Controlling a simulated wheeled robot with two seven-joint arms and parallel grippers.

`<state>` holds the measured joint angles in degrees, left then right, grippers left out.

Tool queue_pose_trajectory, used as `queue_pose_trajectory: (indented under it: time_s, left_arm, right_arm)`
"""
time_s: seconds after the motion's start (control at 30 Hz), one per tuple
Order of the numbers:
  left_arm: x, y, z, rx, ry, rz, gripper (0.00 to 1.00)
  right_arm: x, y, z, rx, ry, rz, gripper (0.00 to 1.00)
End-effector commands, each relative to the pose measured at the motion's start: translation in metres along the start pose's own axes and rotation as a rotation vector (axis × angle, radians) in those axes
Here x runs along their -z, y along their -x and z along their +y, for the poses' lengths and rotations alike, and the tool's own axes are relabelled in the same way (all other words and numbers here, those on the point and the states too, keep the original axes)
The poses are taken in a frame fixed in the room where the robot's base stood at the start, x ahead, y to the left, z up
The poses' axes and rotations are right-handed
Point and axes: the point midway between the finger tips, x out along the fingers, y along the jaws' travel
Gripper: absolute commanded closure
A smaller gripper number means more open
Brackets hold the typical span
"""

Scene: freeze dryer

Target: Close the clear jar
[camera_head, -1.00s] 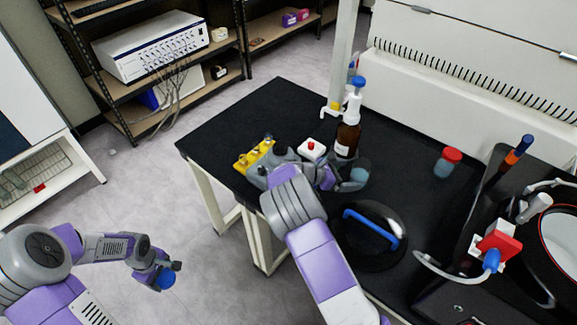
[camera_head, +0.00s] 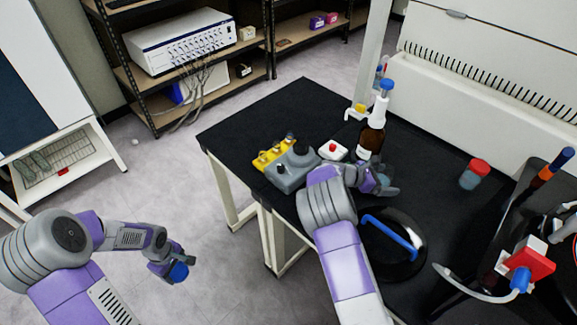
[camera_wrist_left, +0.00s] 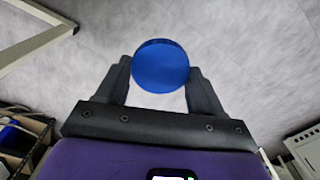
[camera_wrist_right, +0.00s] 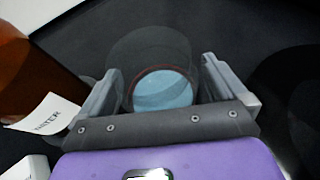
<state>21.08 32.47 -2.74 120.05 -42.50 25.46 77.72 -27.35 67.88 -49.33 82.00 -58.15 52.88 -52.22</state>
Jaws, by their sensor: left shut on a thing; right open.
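My left gripper (camera_head: 174,266) is shut on a round blue lid (camera_head: 179,272), away from the table over the floor. In the left wrist view the lid (camera_wrist_left: 161,66) sits between the two fingertips. My right gripper (camera_head: 386,183) is open above the black table, beside the brown bottle. In the right wrist view the clear jar (camera_wrist_right: 163,89), with light blue contents and no lid on it, stands between the open fingers. In the head view my right gripper and wrist mostly hide this jar.
The brown bottle (camera_head: 371,138) with a white pump stands close by the jar. A red-capped jar (camera_head: 474,174) stands to the right. A round black lid with a blue handle (camera_head: 391,236) lies in front. A grey device (camera_head: 294,168) and white box (camera_head: 333,150) stand left.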

Motion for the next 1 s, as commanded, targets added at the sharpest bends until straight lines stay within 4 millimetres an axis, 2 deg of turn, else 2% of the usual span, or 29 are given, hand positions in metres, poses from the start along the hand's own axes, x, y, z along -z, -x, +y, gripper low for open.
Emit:
queue_pose_trajectory:
  time_s: [0.33, 0.73, 1.0]
  left_arm:
    - [0.0, 0.0003, 0.0001, 0.0, 0.0, 0.0, 0.61]
    - [0.0, 0.0003, 0.0, 0.0, 0.0, 0.0, 0.61]
    - [0.0, 0.0013, 0.0001, 0.0, 0.0, 0.0, 0.61]
  right_arm:
    - [-0.0009, -0.0009, 0.0005, -0.002, 0.0, 0.0, 0.03]
    - [-0.0008, -0.0008, 0.0005, -0.002, -0.001, 0.0, 0.64]
    - [-0.004, 0.0004, 0.0007, -0.002, -0.002, -0.001, 0.66]
